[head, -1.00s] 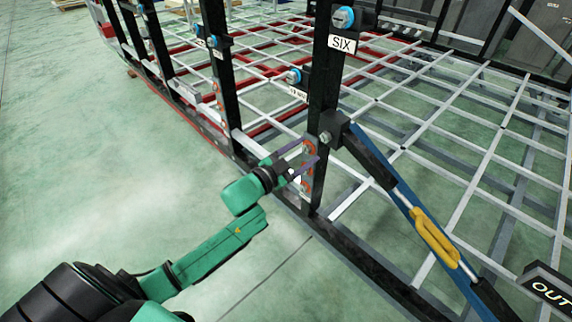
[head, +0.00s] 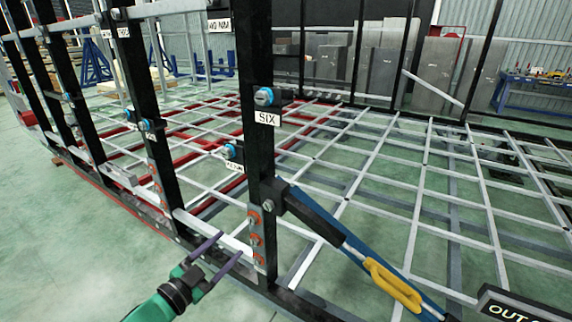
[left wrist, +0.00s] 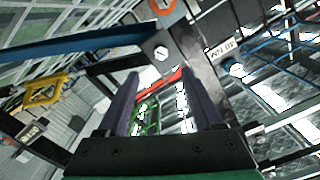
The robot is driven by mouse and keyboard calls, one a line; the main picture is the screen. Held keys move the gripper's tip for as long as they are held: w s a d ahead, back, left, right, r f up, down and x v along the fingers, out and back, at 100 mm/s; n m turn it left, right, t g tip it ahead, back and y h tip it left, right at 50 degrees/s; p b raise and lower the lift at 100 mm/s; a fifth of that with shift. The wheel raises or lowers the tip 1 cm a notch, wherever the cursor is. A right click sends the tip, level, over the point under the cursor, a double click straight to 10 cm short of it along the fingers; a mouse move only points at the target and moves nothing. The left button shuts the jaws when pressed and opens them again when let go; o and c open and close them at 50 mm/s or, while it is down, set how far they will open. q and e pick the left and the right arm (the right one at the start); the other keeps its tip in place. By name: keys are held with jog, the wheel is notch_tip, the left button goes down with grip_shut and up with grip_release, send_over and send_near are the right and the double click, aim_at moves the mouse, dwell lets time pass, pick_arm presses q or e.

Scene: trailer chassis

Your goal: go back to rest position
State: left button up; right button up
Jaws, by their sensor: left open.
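My left gripper (head: 213,258) is in the lower left of the head view, at the end of a green wrist. Its two thin purple fingers are apart with nothing between them. They point up and right toward the black post marked SIX (head: 262,160), and appear just left of its lower part. In the left wrist view the same fingers (left wrist: 158,100) stand apart, with a bolted bracket and the post beyond the tips. I cannot tell the exact gap to the post. My right gripper is in neither view.
The trailer chassis, a grid of pale bars (head: 420,200), fills the middle and right. More black posts (head: 135,70) stand at left. Green floor (head: 60,240) lies open at lower left.

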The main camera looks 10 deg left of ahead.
pick_arm(q)
jog(key=s+a+f+n+g+y, duration=0.2)
jog(key=s+a+f, duration=0.1)
jog(key=f, duration=0.8)
jog(key=s+a+f+n+g+y, duration=0.2)
jog(key=a+f, duration=0.1)
jog(key=f, duration=0.7)
jog(key=s+a+f+n+g+y, duration=0.2)
jog(key=s+a+f, duration=0.15)
jog(key=f, duration=0.75)
jog(key=s+d+f+g, duration=0.2)
jog(key=s+f+g, duration=0.1)
jog(key=s+f, duration=0.4)
jog(key=s+d+f+n+g, duration=0.1)
jog(key=s+d+f+g, duration=0.1)
jog(key=s+f, duration=0.5)
jog(key=s+d+f+g, duration=0.1)
jog(key=s+f+g, duration=0.3)
jog(key=s, duration=1)
notch_tip(320, 180, down, 3)
jog(key=shift+s+d+r+n+g, duration=0.1)
jog(key=shift+s+d+n+g, duration=0.1)
jog(key=shift+d+n+g, duration=0.15)
jog(key=shift+w, duration=0.1)
